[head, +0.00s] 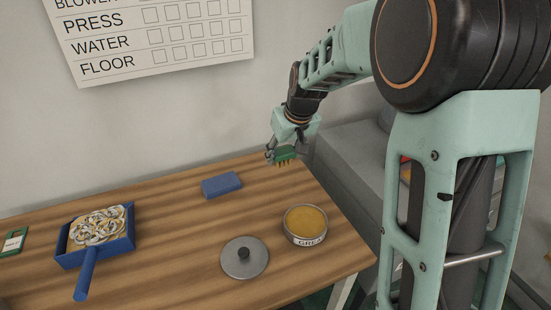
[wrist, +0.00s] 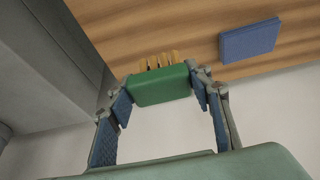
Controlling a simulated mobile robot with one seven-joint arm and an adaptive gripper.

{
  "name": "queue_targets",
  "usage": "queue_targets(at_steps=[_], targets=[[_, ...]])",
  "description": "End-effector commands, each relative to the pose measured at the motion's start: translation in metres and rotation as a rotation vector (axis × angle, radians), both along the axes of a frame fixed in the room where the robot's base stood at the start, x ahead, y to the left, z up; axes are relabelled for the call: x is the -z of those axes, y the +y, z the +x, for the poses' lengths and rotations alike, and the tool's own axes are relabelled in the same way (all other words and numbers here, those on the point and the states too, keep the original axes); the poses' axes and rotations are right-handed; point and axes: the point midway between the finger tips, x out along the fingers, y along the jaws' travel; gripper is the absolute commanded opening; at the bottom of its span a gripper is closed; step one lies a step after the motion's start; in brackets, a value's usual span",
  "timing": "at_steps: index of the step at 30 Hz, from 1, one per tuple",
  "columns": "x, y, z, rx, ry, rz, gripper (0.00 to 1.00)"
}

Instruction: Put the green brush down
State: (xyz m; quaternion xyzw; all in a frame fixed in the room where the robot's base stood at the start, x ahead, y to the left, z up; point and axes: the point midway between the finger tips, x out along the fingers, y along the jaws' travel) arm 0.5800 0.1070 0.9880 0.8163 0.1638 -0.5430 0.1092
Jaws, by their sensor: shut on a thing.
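The green brush (head: 285,153) has a green block body and tan bristles. My gripper (head: 286,157) is shut on it near the table's far right corner. In the wrist view the brush (wrist: 159,86) sits between the two fingers of my gripper (wrist: 157,88), its bristles pointing away from the palm toward the table side. In the head view the bristles point down. I cannot tell whether they touch the table.
On the wooden table (head: 165,210) lie a blue block (head: 222,185), a round tin (head: 305,228) of tan contents, a grey lid (head: 244,262) and a blue dustpan (head: 82,258) holding rings. A green-and-white item (head: 14,242) lies far left. The table's middle has free room.

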Motion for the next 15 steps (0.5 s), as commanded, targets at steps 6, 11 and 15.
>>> queue_targets(at_steps=[6,11,15], targets=[[0.036,0.012,0.028,-0.001,0.002,0.0,0.27],[0.05,0.017,0.04,-0.001,-0.001,0.0,0.27],[0.055,0.018,0.044,0.0,-0.001,0.0,0.27]])
